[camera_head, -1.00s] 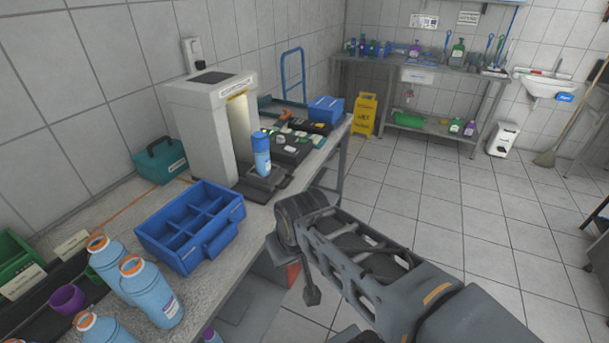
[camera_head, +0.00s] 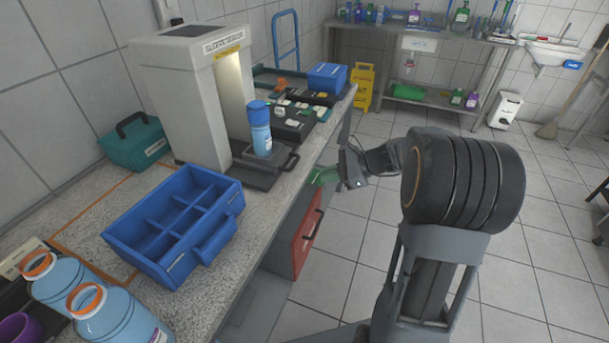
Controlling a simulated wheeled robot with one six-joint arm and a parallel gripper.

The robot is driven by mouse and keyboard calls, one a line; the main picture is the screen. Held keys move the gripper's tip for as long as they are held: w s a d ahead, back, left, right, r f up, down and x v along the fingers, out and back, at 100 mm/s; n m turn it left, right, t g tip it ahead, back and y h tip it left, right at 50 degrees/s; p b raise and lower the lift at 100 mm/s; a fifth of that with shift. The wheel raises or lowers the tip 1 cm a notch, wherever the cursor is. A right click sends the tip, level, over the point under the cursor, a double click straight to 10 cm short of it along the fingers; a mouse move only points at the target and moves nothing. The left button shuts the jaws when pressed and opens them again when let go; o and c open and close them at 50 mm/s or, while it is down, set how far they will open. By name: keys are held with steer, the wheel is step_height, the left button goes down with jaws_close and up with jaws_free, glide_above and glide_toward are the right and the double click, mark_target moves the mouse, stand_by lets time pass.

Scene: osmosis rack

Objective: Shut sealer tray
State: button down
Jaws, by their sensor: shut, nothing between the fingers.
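The white sealer (camera_head: 180,105) stands on the bench with a lit opening on its front right side. Its dark tray (camera_head: 268,182) sticks out of the opening toward the bench's front edge, with a handle (camera_head: 291,163) at its outer end. A blue bottle (camera_head: 261,138) stands upright on the tray. My gripper (camera_head: 345,166) is to the right of the tray, beyond the bench edge and apart from the handle. Its fingers are small in view and look shut, with nothing seen between them.
A blue divided crate (camera_head: 126,238) sits left of the tray, with light blue bottles (camera_head: 126,321) nearer me. Small items and a blue box (camera_head: 327,78) lie beyond the tray. A red drawer (camera_head: 306,232) is under the bench. The floor right of the bench is open.

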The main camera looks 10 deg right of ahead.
steer(key=w+d+f+m+t+y+b, duration=0.2)
steer(key=w+d+f+m+t, duration=0.25)
steer(key=d+m, duration=0.2)
glide_toward(296, 163)
steer(key=shift+n, duration=0.25)
steer(key=x, duration=0.7)
steer(key=shift+w+a+f, duration=0.1)
steer(key=shift+w+a, duration=0.05)
steer(key=shift+w, duration=0.1)
